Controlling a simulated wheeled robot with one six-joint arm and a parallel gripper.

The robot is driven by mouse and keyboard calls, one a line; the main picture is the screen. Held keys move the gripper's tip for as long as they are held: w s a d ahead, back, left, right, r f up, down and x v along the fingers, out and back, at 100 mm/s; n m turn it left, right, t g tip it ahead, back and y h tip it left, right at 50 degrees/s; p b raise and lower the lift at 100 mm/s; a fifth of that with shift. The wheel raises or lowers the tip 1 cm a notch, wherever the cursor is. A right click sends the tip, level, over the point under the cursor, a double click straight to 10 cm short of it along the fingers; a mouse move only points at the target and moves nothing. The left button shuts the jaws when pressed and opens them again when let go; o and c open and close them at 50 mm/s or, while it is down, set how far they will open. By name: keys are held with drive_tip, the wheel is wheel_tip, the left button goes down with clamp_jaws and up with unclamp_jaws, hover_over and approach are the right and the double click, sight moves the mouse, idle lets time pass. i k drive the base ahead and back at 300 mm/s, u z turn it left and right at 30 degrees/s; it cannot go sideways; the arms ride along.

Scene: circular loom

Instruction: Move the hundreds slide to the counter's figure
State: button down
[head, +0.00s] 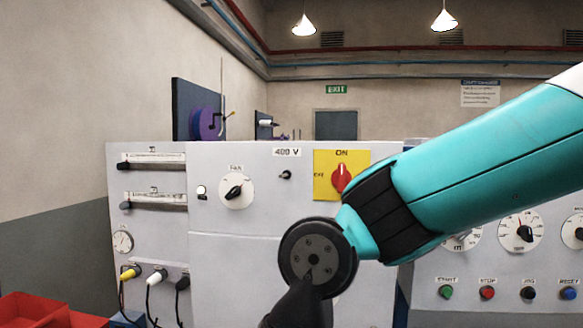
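Two horizontal slides sit one above the other at the upper left of the grey cabinet. The upper slide (152,162) has a dark knob at its left end. The lower slide (155,200) also has its knob at the left end. Their small labels are too small to read, so I cannot tell which is the hundreds slide. I cannot make out the counter or its figure. My arm crosses from the right and its dark wrist bends down out of the bottom edge. My gripper's fingertips are not in view.
The grey cabinet (245,275) carries a rotary knob (236,191), a red switch on a yellow plate (330,188), a gauge (122,241) and several plugged cables (155,277). Red bins (35,312) stand lower left. A panel with dials and buttons (490,265) is at right, partly behind my arm.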

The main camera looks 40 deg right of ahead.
sight(123, 166)
drive_tip(key=u, duration=1.45)
drive_tip(key=i, duration=3.65)
